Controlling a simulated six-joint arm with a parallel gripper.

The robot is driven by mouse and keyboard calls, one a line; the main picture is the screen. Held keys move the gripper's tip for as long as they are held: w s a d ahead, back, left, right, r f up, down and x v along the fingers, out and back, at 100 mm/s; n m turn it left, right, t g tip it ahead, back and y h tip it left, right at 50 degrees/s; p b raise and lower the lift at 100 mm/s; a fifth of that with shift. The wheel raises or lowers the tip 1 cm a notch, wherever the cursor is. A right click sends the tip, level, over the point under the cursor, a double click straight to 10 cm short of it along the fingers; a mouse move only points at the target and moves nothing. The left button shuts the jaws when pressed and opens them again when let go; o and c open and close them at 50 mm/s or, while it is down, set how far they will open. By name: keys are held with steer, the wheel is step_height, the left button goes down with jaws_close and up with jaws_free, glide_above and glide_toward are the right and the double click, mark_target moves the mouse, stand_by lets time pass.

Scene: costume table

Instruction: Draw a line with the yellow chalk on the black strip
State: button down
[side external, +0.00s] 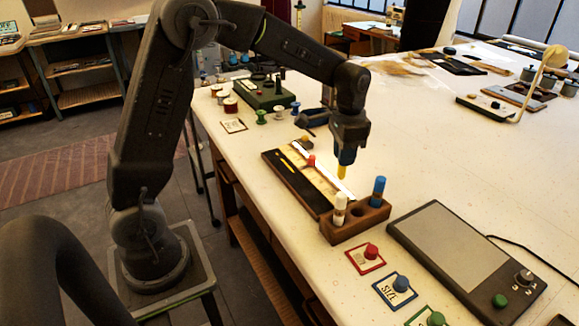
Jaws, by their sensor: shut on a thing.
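My gripper (346,151) is shut on the yellow chalk (342,171), which points down from the jaws. The chalk's lower end appears above the work area, between the long board and the chalk holder; its exact height is unclear. The black strip (291,186) runs along the left side of the long board, left of the chalk in the picture.
A red-tipped piece (311,160) sits on the board beside the black strip. A grey tablet (455,255) lies to the right. Thread spools (262,117) stand behind. The tabletop's right middle is clear.

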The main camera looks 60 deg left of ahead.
steer(key=shift+r, duration=0.1)
step_height(320, 180, up, 10)
steer(key=shift+f, duration=0.25)
steer(key=s+a, duration=0.4)
steer(key=a, duration=0.5)
steer(key=s+a, duration=0.4)
steer(key=a, duration=0.6)
steer(key=shift+w+d+f, duration=0.1)
steer(key=shift+f, duration=1.65)
steer(key=shift+w+d+f, duration=0.1)
steer(key=shift+w+f, duration=0.05)
steer(key=shift+f, duration=1.55)
steer(key=shift+w+d+f, duration=0.1)
steer(key=shift+f, duration=1.65)
steer(key=shift+f, duration=0.55)
steer(key=shift+d, duration=0.2)
steer(key=shift+d, duration=0.45)
